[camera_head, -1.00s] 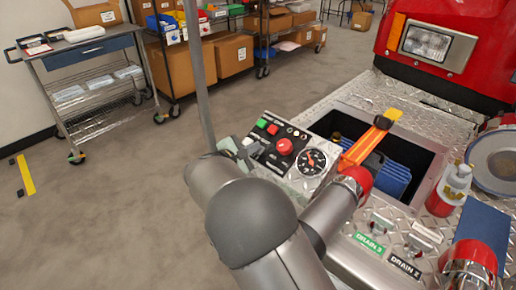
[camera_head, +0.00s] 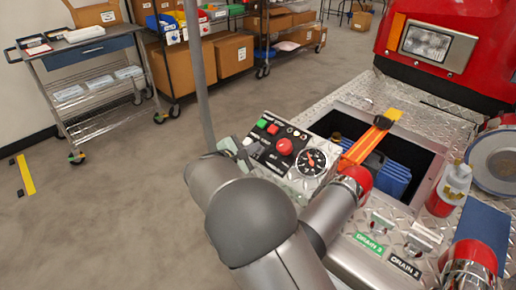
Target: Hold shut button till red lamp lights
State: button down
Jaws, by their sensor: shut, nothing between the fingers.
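The control panel (camera_head: 292,178) stands on the bumper, left of the open well. I cannot read the labels, nor tell which part is the shut button or the red lamp, nor whether any lamp is lit. My gripper (camera_head: 246,151) shows only in part at the panel's left edge, beyond my grey arm. It is shut and empty; whether it touches a button I cannot tell.
Right of the panel is an open well (camera_head: 424,160) holding blue items, with an orange strap (camera_head: 362,148) across it. A white-and-red bottle (camera_head: 455,185) and drain handles stand on the bumper. A steel cart (camera_head: 92,97) stands far left; the floor between is clear.

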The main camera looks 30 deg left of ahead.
dwell(0.4)
jog(key=shift+s+a+r+p, duration=0.1)
jog(key=shift+s+r+p, duration=0.35)
jog(key=shift+r, duration=0.35)
jog(key=s+r, duration=0.1)
jog(key=r+p, duration=0.1)
jog(key=r, duration=0.1)
jog(key=s+r+p, duration=0.1)
jog(key=shift+s+a+r, duration=0.15)
jog(key=shift+s+a, duration=0.05)
jog(key=shift+s, duration=0.1)
